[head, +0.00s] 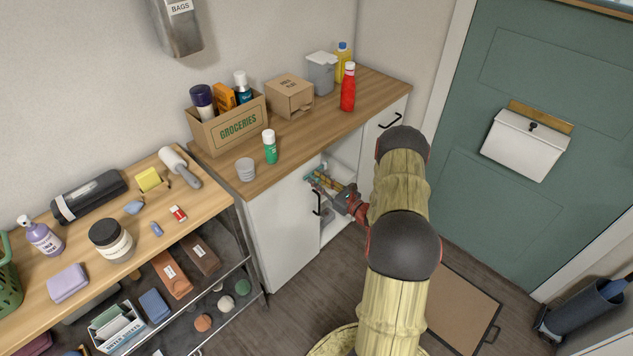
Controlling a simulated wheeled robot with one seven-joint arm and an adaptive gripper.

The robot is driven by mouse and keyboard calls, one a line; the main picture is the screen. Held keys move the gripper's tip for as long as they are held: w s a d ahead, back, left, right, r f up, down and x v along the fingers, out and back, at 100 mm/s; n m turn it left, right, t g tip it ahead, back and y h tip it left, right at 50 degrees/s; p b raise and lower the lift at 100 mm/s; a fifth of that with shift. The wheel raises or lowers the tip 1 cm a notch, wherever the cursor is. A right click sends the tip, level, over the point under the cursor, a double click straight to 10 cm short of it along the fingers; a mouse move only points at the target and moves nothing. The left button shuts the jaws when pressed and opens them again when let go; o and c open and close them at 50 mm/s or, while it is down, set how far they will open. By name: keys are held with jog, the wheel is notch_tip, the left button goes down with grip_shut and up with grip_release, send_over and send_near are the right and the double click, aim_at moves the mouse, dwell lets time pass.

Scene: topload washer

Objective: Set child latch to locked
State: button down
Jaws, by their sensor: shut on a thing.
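My gripper (320,181) is at an open gap in the white cabinet under the wooden counter. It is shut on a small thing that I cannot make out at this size. A white cabinet door (280,232) with a black handle (317,203) stands left of the gap. White interior surfaces show behind and below my gripper. I cannot pick out a child latch or its position; no washer shows.
The counter (308,137) above holds a groceries box (236,123), a green-labelled bottle (270,147), a grey cup (245,169) and a red bottle (348,88). A second black handle (390,121) is at right.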

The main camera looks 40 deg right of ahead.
jog(key=shift+d, duration=0.9)
jog(key=c, duration=1.7)
grip_release()
jog(key=shift+d, duration=0.1)
jog(key=shift+o, duration=0.2)
jog(key=s, duration=1.2)
jog(key=shift+d, duration=0.4)
jog(key=shift+w, duration=0.1)
